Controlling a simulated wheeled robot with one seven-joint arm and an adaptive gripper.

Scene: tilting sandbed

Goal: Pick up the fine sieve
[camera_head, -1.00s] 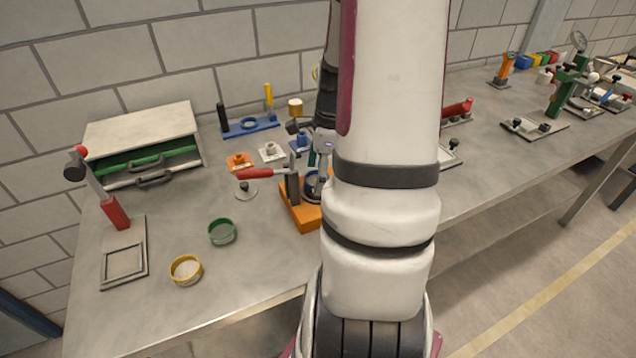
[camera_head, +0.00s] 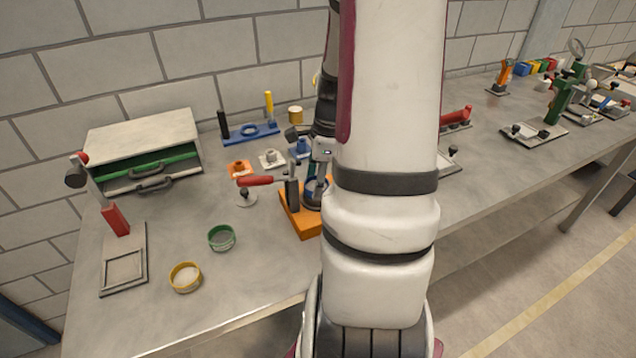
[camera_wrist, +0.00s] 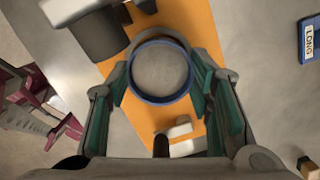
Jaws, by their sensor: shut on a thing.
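A round sieve with a blue rim (camera_wrist: 160,99) and pale mesh sits between the fingers of my gripper (camera_wrist: 160,82) in the wrist view. The green-padded fingers press on its left and right sides. It is over an orange base (camera_wrist: 203,30); I cannot tell whether it still touches its seat. In the head view the blue-rimmed sieve (camera_head: 312,188) shows partly at the orange base (camera_head: 300,222), beside my arm. A green sieve (camera_head: 221,238) and a yellow sieve (camera_head: 185,277) lie apart on the table. No mesh grade is readable.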

